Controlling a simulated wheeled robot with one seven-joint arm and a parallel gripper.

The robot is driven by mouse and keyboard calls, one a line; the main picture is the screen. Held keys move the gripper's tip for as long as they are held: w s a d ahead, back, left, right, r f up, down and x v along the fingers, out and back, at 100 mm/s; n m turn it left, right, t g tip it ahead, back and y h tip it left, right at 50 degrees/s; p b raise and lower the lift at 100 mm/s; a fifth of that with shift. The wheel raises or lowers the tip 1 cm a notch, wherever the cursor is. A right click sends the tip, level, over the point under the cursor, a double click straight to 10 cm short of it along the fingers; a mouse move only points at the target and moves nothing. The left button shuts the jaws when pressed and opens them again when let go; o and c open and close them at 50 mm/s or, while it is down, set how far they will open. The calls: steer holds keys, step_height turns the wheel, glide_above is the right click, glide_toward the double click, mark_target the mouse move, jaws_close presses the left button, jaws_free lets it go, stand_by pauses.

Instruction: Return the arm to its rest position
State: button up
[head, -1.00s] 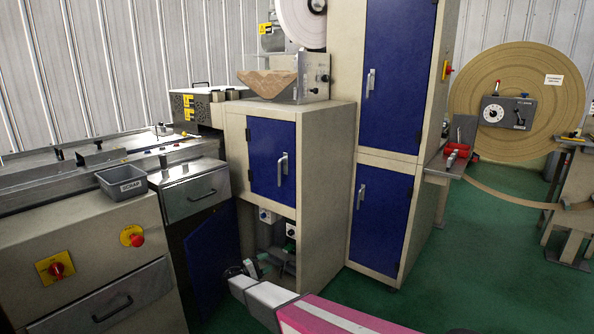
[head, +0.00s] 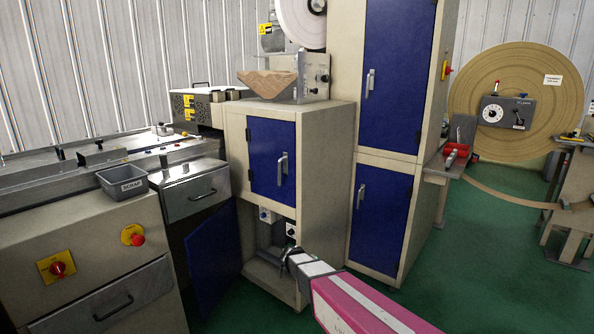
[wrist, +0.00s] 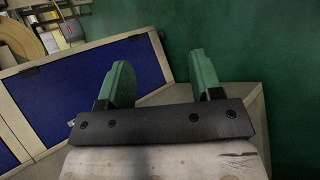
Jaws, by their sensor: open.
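My gripper (wrist: 160,85) shows in the wrist view with its two green fingers spread apart and nothing between them. In the head view my pink and white arm reaches up from the bottom edge, and its dark end (head: 288,262) is in front of the lower open bay of the beige cabinet (head: 325,150). The fingers are hard to make out in the head view. In the wrist view a blue panel in a beige frame (wrist: 85,88) lies beyond the fingers on the left, with green floor on the right.
A tall cabinet with blue doors (head: 383,225) stands just behind my arm. An open blue door (head: 212,262) is at the left. A grey scrap bin (head: 122,182) sits on the left machine. Green floor (head: 450,270) is free on the right.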

steer(key=s+d+r+m+y, duration=0.2)
steer(key=s+d+r+y, duration=0.2)
steer(key=s, duration=0.4)
steer(key=s+d+r+m+g+y, duration=0.1)
steer(key=s+d+r+y, duration=0.3)
steer(key=s, duration=0.5)
steer(key=shift+m+y, duration=0.8)
steer(key=shift+y, duration=0.4)
